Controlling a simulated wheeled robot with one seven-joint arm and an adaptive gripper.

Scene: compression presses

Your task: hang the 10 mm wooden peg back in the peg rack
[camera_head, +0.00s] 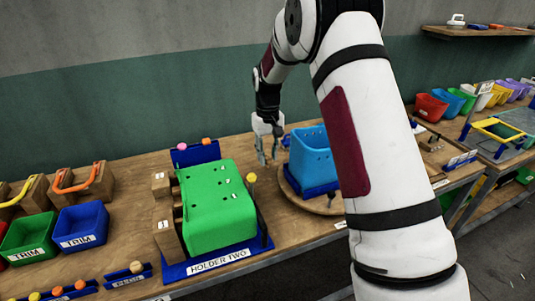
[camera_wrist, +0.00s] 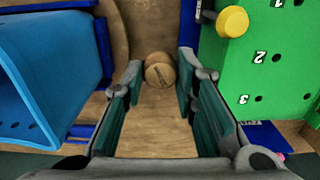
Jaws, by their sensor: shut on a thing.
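My gripper (camera_head: 267,155) is above the bench, between the green block and the blue bin. In the wrist view its fingers (camera_wrist: 162,90) stand on either side of a round wooden piece (camera_wrist: 161,72) with a dark mark, seen end-on. It appears to be the wooden peg; its size marking is unreadable and its length is hidden. Small blue racks with round knobs stand behind the green block (camera_head: 195,153) and at the front left (camera_head: 128,274). I cannot tell which is the peg rack.
The green block (camera_head: 219,215) has numbered holes and sits in a blue holder marked HOLDER TWO (camera_head: 217,262). A yellow knob (camera_wrist: 232,22) stands at its edge. The blue bin (camera_head: 312,152) stands on a round wooden board. TRIM bins (camera_head: 81,227) are at left.

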